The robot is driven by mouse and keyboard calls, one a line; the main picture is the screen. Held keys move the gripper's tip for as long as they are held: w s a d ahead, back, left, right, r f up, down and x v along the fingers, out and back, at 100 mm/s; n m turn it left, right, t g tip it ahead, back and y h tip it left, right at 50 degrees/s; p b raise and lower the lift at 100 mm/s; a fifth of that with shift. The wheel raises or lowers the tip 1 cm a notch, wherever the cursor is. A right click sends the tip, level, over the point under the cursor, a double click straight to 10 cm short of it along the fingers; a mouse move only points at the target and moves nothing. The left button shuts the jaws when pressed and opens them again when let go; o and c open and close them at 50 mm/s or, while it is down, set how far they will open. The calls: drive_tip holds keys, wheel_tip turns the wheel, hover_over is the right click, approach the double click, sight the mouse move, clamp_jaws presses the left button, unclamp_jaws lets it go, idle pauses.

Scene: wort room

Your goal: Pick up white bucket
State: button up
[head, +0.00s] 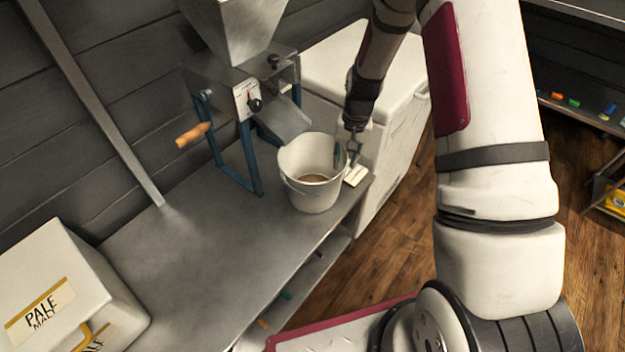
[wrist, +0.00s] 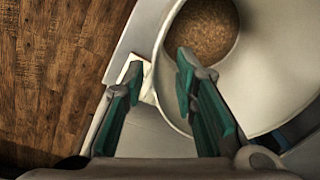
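The white bucket (head: 309,192) stands upright on the grey metal bench, with brown grain in its bottom. It also shows in the wrist view (wrist: 262,75), with the grain (wrist: 203,30) inside. My gripper (head: 347,158) is at the bucket's right rim in the head view. In the wrist view my gripper (wrist: 158,68) is open, its green-padded fingers apart. One finger appears inside the bucket and the other outside, with the near wall between them. I cannot tell whether either finger touches the wall.
A grain mill (head: 246,88) with a hopper and wooden crank stands behind the bucket, its chute close to the rim. A small pale card (head: 356,175) lies right of the bucket. A white chest (head: 385,150) adjoins the bench. A pale malt sack (head: 62,290) sits front left.

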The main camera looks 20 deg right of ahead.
drive_tip(key=shift+w+a+f, duration=0.1)
drive_tip(key=shift+a+f, duration=0.05)
drive_tip(key=shift+f, duration=1.4)
drive_tip(key=shift+a+f, duration=0.1)
drive_tip(key=shift+f, duration=1.45)
